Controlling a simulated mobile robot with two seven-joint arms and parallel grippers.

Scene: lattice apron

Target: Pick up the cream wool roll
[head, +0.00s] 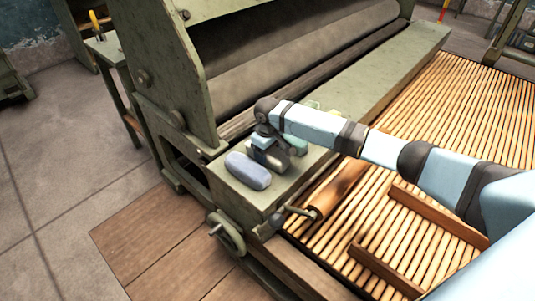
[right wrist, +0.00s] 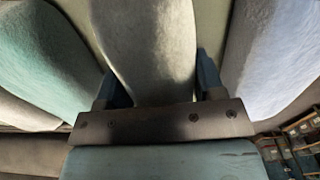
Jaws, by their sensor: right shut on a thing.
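A cream-grey wool roll (right wrist: 145,45), which looks like the cream wool roll, lies between the two fingers of my right gripper (right wrist: 152,88) in the right wrist view. The gripper is shut on it. In the head view my right gripper (head: 268,150) points down at the near end of the machine's green ledge and mostly hides this roll. I cannot tell whether the roll is touching the ledge. My left gripper is not in view.
A pale blue roll (head: 248,171) lies close on one side of the gripper, a mint green roll (right wrist: 50,60) close on the other. A slatted lattice apron (head: 470,110) and a crank handle (head: 297,211) are nearby.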

